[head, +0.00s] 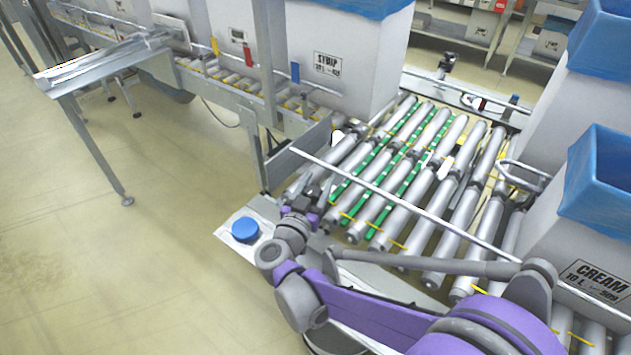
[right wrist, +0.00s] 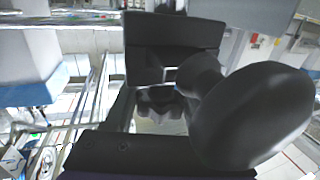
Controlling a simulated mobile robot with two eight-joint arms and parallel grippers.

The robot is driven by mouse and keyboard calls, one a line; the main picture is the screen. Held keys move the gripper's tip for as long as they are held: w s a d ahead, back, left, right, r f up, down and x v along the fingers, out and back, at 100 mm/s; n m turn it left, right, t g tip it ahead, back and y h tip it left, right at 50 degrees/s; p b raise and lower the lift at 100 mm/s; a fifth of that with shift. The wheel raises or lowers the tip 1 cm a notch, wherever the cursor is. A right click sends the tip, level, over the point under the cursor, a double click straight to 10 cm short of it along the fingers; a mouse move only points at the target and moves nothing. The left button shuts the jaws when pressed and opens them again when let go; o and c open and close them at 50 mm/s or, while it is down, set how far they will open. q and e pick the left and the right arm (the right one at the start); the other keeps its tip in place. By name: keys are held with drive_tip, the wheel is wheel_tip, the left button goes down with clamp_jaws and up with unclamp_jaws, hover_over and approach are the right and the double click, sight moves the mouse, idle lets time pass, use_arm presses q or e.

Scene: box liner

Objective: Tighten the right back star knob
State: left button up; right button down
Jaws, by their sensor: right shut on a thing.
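My right gripper (head: 318,196) reaches in at the near left corner of the roller conveyor, by the left end of a thin guide rail (head: 400,198). It is small and partly covered by my wrist in the head view. In the right wrist view a small dark lobed shape, which looks like the star knob (right wrist: 160,106), sits in the gap between large dark gripper parts. The gripper is shut on it. Most of the knob is hidden, and its turn angle cannot be told. My left gripper is not in view.
Conveyor rollers (head: 430,170), some with green bands, lie behind the rail. A blue round button (head: 245,229) stands left of the gripper. A white blue-lined SYRUP box (head: 345,60) stands at the back, and a CREAM box (head: 590,240) at the right.

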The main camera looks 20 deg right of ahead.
drive_tip(key=shift+m+g+h, duration=0.4)
drive_tip(key=shift+h, duration=0.1)
drive_tip(key=shift+c, duration=1.2)
unclamp_jaws()
drive_tip(key=shift+s, duration=0.1)
drive_tip(key=p+v, duration=0.1)
drive_tip(key=v, duration=0.9)
drive_tip(key=shift+s+a, duration=0.2)
drive_tip(key=shift+s, duration=0.05)
